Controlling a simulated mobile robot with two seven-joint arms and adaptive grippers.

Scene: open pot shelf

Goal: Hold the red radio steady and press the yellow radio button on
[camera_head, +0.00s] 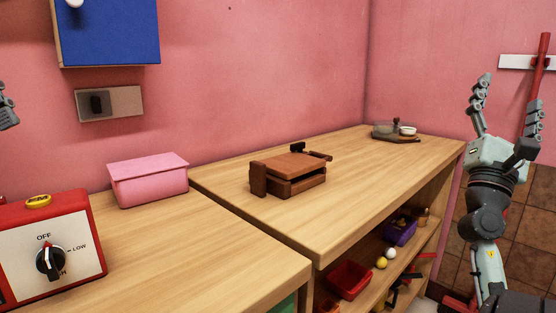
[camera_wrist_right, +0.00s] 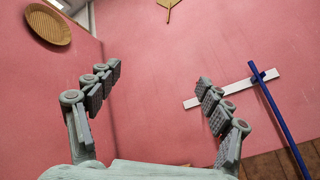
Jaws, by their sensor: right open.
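The red radio (camera_head: 88,222) stands at the lower left of the head view, cut off by the left edge. The yellow button (camera_head: 38,201) sits on its top. Its white front has a black knob with OFF and LOW marks. My right gripper (camera_head: 508,92) is raised at the far right, open and empty, far from the radio. Its spread fingers also show in the wrist view (camera_wrist_right: 158,76), facing the pink wall with nothing between them. Only a small part of my left gripper (camera_head: 6,108) shows at the left edge, above the radio and apart from it.
A pink box (camera_head: 150,183) stands on the counter right of the radio. A brown wooden item (camera_head: 290,175) and a dark tray (camera_head: 384,133) are farther along. A blue cabinet (camera_head: 110,32) hangs above. Shelves below hold a red bin (camera_head: 348,281). Counter space before the pink box is clear.

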